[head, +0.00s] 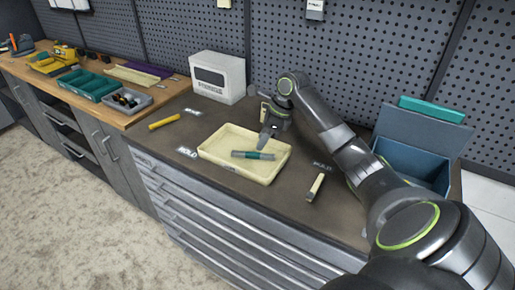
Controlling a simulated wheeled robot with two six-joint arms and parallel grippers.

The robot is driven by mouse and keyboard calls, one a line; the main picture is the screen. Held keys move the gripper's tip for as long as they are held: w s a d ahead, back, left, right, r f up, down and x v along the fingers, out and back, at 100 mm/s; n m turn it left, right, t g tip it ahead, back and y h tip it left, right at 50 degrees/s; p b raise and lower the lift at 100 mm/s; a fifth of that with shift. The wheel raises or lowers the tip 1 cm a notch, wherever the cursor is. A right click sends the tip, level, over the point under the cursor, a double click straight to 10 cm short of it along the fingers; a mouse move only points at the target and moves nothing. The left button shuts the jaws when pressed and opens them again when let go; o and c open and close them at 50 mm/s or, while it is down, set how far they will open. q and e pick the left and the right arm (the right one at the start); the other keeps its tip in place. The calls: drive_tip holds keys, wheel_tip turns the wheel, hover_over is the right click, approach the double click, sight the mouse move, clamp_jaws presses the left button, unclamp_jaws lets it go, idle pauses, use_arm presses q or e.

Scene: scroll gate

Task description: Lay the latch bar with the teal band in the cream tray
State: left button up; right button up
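The cream tray (222,142) sits on the dark worktop near the middle of the head view. A short dark bar with a teal band (262,156) is within the tray's outline, lying roughly level across it. I take it as the latch bar. My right gripper (265,142) points down over the back of the tray, its fingertips just behind and above the bar. Whether it touches the bar, and how far its fingers are apart, is too small to tell. My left gripper is not in view.
A yellow bar (165,121) lies left of the tray, and a cream bar (315,187) lies to its right. A white box (218,77) stands behind. A blue open box (410,160) stands at the right. Teal and grey bins (88,84) sit on the wooden bench.

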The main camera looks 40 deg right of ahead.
drive_tip(key=v, duration=0.6)
drive_tip(key=shift+r, duration=0.3)
drive_tip(key=shift+s+d, duration=0.1)
idle(0.4)
